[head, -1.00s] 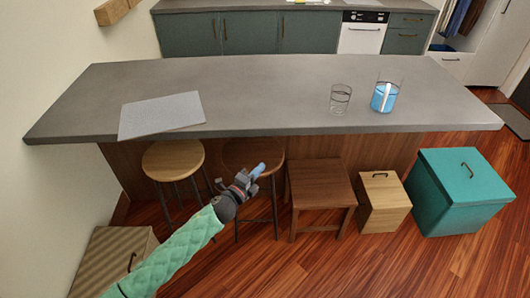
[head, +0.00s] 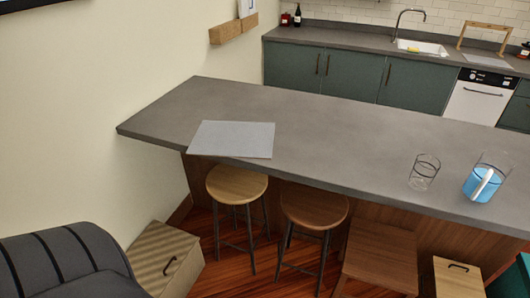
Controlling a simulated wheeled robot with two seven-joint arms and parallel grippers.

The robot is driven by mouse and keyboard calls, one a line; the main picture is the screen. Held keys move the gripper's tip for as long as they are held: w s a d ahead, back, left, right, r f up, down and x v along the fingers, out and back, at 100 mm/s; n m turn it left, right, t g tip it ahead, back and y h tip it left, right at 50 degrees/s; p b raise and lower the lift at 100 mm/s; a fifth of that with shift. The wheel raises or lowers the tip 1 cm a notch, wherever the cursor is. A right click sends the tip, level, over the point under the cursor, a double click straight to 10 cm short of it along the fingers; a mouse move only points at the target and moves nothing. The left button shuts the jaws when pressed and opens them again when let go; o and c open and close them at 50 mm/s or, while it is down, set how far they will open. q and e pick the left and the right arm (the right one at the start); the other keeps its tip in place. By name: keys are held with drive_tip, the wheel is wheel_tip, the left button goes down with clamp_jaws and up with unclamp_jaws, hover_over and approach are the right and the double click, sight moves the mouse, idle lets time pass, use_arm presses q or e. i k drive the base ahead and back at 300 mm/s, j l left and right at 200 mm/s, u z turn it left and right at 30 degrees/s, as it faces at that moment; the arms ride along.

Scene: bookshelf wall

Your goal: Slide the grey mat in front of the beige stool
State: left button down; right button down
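The grey mat (head: 232,139) lies flat near the left end of the grey counter (head: 330,130). Its near edge runs along the counter's front edge and may reach slightly past it. The beige stool (head: 237,183), with a light round seat and dark legs, stands below the counter front, just under the mat in the picture. A browner round stool (head: 314,206) stands to its right. Neither of my grippers is in view, and nothing touches the mat.
An empty glass (head: 424,172) and a container of blue liquid (head: 483,183) stand on the counter to the right. The counter between mat and glass is clear. A square brown stool (head: 380,256), a ribbed box (head: 165,258) and a dark padded seat (head: 60,262) are below.

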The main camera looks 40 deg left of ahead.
sight(243, 140)
drive_tip(key=i+l+u, duration=0.15)
drive_tip(key=u, duration=1.15)
